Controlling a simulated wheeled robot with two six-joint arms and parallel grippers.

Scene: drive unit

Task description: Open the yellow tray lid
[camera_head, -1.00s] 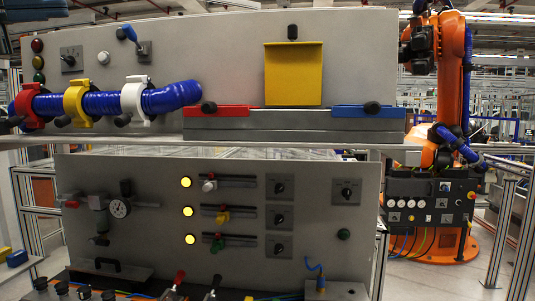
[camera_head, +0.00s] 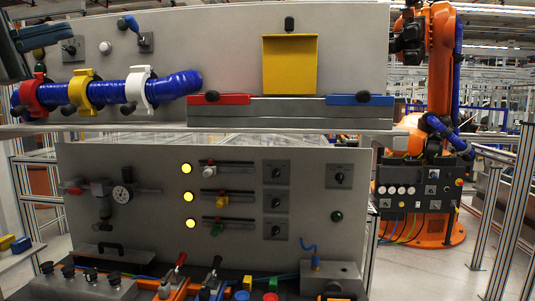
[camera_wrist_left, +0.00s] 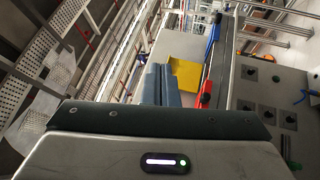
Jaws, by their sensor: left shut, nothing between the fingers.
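The yellow tray lid (camera_head: 289,64) stands upright at the back of the grey tray block (camera_head: 290,115) on the upper shelf. Its black knob (camera_head: 289,23) is at the top edge. The yellow lid also shows in the left wrist view (camera_wrist_left: 186,74), beyond my fingers. The red lid (camera_head: 218,99) and blue lid (camera_head: 360,99) lie flat on either side. My left gripper (camera_head: 68,36) is at the upper left of the head view, apart from the yellow lid. Its fingers (camera_wrist_left: 160,72) are shut and empty in the wrist view. My right gripper is not in view.
A blue hose (camera_head: 107,90) with red, yellow and white clamps runs left of the tray. A lower control panel (camera_head: 150,230) carries sliders, knobs and a gauge. An orange robot arm (camera_head: 440,65) stands at right. Air in front of the yellow lid is clear.

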